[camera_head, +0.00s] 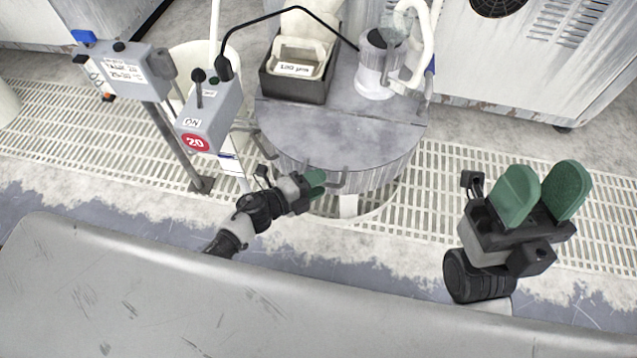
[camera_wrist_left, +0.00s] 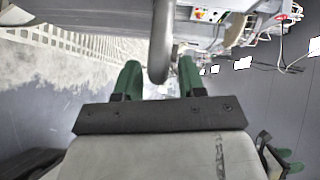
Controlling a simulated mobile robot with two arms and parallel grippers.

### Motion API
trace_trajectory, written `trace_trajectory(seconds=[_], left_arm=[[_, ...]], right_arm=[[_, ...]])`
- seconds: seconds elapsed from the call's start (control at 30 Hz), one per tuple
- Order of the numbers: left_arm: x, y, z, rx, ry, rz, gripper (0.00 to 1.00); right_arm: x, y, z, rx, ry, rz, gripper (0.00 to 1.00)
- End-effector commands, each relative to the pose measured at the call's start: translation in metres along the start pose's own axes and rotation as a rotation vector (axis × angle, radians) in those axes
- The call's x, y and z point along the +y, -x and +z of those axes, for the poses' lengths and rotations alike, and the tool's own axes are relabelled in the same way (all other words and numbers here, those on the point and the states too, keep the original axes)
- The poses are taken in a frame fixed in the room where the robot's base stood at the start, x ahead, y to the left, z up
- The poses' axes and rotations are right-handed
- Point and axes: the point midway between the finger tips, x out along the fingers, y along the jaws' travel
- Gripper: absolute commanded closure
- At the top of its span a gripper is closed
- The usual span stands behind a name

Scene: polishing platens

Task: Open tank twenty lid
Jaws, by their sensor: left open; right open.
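The tank twenty lid (camera_head: 335,138) is a flat grey, rounded cover on a round tank, and it lies flat and shut. A bent metal bar handle (camera_head: 338,184) sticks out at its front rim. My left gripper (camera_head: 316,178) is at this handle, with its green fingers open. In the left wrist view the grey handle bar (camera_wrist_left: 162,50) comes down between the two open fingers (camera_wrist_left: 160,80); I cannot tell whether they touch it. My right gripper (camera_head: 543,190) is open and empty, to the right of the tank and raised.
A grey box marked 20 (camera_head: 203,118) stands on a post left of the tank. A black bin (camera_head: 300,80) and a grey-white pump housing (camera_head: 380,68) sit at the tank's back. Slatted grating (camera_head: 440,200) surrounds the tank. A grey surface edge (camera_head: 200,290) crosses the foreground.

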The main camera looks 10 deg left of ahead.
Motion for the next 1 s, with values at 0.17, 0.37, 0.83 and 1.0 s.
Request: trace_trajectory(seconds=[0.17, 0.37, 0.83, 1.0], left_arm=[[0.0, -0.007, -0.0002, 0.0, -0.001, 0.001, 0.6], [-0.0001, -0.0069, -0.0002, 0.0, 0.0, 0.001, 0.6], [0.0004, -0.0064, -0.0001, -0.001, 0.0, 0.001, 1.0], [-0.0005, -0.0059, -0.0001, 0.0, 0.001, 0.003, 1.0]], right_arm=[[-0.0003, 0.0017, -0.0024, 0.02, -0.001, 0.0, 0.57], [-0.0003, 0.0014, -0.0024, 0.02, -0.001, 0.0, 0.57], [-0.0004, 0.0015, -0.0022, 0.019, -0.002, 0.0, 0.57], [-0.0004, 0.0, -0.0018, 0.014, -0.002, 0.0, 0.57]])
